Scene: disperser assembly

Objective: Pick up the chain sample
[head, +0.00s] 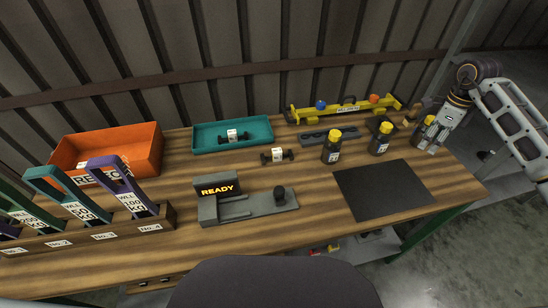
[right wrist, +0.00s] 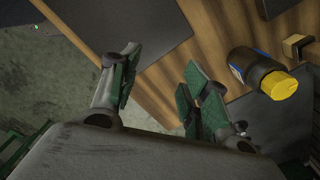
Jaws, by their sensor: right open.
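Two small dark pieces with white labels look like chain samples. One piece (head: 277,155) lies on the wooden table in front of the teal tray (head: 207,149), and the other (head: 233,136) lies inside that tray. The labels are too small to read. My right gripper (head: 428,149) is at the table's right side, beside a yellow-capped bottle and well to the right of both pieces. In the right wrist view its fingers (right wrist: 161,75) are spread apart with nothing between them. My left gripper is not in view.
Yellow-capped bottles (head: 331,150) (head: 380,142) stand between the pieces and my right gripper, behind a black mat (head: 383,190). A grey "READY" device (head: 245,208) is at the front. An orange bin (head: 140,150) and tagged slings (head: 125,190) are left; a yellow beam (head: 345,109) is behind.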

